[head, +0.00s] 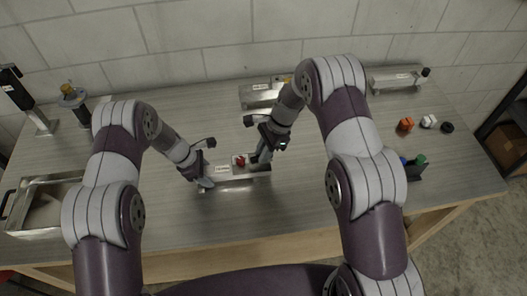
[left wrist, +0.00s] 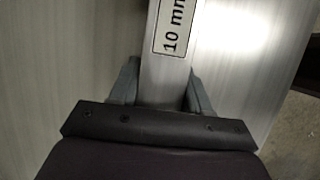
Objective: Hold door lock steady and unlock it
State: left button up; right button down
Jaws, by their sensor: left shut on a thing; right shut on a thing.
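The door lock (head: 232,184) is a low aluminium block with a white label and a small red part (head: 240,161) on top, lying at the middle of the table. My left gripper (head: 205,182) is shut on its left end. In the left wrist view the two fingers (left wrist: 160,90) clasp the sides of the aluminium bar (left wrist: 165,75), which has a "10 mm" label. My right gripper (head: 256,159) is shut at the lock's right part, just right of the red part. Its fingertips are small here, so exactly what they grip is unclear.
Another aluminium block (head: 259,95) stands behind, partly hidden by my right arm, and one more (head: 395,79) at back right. An open metal tray (head: 45,212) is at left. The table (head: 270,220) is clear in front.

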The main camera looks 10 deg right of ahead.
jog(key=shift+w+n+g+h, duration=0.1)
jog(key=shift+n+g+h, duration=0.2)
jog(key=shift+n, duration=0.8)
jog(key=shift+w+n+g+h, duration=0.1)
jog(key=shift+n+g, duration=0.3)
jog(key=shift+n, duration=0.7)
jog(key=c, duration=1)
grip_release()
jog(key=shift+c, duration=0.2)
jog(key=shift+s, duration=0.1)
